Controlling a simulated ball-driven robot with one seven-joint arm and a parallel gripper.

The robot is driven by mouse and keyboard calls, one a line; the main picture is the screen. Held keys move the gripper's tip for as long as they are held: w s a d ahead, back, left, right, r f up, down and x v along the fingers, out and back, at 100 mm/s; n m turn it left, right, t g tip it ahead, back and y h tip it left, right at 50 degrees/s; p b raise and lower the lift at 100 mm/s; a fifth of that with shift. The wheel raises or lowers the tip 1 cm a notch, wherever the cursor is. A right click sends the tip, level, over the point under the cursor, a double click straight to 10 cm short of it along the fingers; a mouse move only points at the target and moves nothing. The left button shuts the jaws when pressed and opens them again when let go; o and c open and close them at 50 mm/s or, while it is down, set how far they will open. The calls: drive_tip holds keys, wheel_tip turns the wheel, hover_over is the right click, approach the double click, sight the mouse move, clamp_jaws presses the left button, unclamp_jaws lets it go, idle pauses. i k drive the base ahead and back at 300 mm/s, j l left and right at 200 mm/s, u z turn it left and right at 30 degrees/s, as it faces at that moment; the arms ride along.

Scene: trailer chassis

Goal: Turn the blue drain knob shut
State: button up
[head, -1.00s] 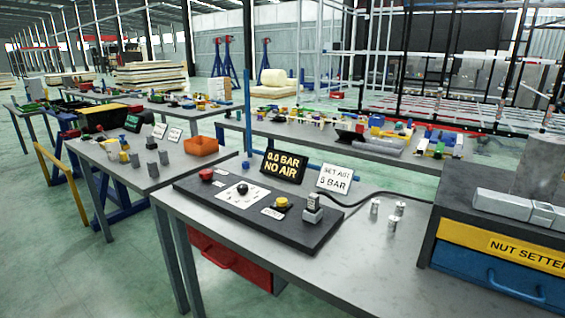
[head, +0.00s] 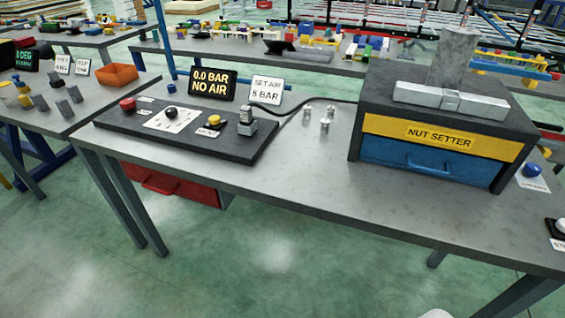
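A round blue knob (head: 532,170) shows at the right edge of the head view, on a white plate to the right of the nut setter box. The plate has small lettering that is too small to read surely, and I cannot tell how far the knob is turned. My gripper is not in view.
The grey table (head: 310,185) carries a black panel (head: 185,140) with red, black and yellow knobs. A "0.0 BAR NO AIR" display (head: 212,84) and a "SET AIR 5 BAR" sign (head: 266,91) stand behind it. The nut setter box (head: 440,140) stands right. Green floor (head: 270,265) in front is clear.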

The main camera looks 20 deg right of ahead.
sight(531, 168)
drive_tip(key=k+l+z, duration=0.1)
drive_tip(key=z, duration=1.4)
